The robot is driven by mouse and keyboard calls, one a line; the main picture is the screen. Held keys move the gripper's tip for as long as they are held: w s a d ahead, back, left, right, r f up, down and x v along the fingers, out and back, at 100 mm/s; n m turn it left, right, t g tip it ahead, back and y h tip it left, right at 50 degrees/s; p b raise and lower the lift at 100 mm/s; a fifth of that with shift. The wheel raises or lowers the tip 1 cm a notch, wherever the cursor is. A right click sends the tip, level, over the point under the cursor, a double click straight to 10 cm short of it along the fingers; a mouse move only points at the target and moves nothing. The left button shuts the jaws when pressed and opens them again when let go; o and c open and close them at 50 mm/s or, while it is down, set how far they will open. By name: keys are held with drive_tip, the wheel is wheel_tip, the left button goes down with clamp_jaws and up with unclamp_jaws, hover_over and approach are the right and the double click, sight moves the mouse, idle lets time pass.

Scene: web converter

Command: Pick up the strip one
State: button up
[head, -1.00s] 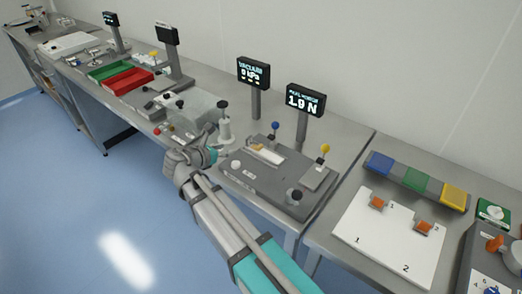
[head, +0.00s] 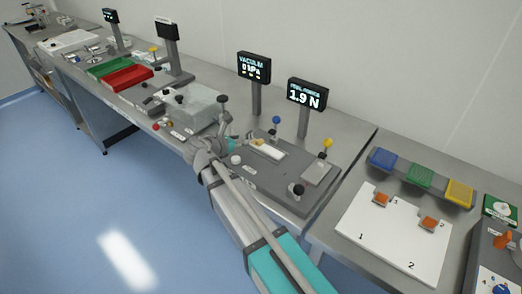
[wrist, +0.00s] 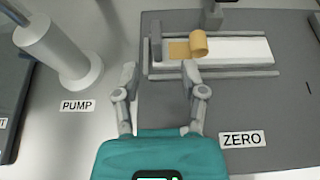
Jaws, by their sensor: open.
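A white strip (wrist: 240,50) lies in a shallow channel on a grey fixture plate; I take it as strip one, though no label on it is readable. A tan film (wrist: 199,43) lies at its left end, with its loose end curled up. The strip also shows in the head view (head: 266,150). My gripper (wrist: 159,75) is open and empty, its two fingers apart just in front of the strip's left end. In the head view my gripper (head: 236,146) is at the left side of the plate, partly hidden by my arm.
The grey plate (head: 250,181) carries a blue-knobbed post (head: 276,121), a yellow-knobbed lever (head: 327,143) and a black knob (head: 298,190). A grey cylinder (wrist: 60,50) stands left of my gripper by the PUMP label. A white numbered board (head: 390,240) holds two orange pieces.

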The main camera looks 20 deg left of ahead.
sight(247, 137)
drive_tip(key=shift+w+d+f, duration=0.1)
drive_tip(key=shift+w+f, duration=0.05)
drive_tip(key=shift+w, duration=0.2)
drive_tip(key=shift+b+x, duration=0.9)
drive_tip(key=shift+x, duration=1.75)
drive_tip(key=shift+w, duration=0.1)
clamp_jaws()
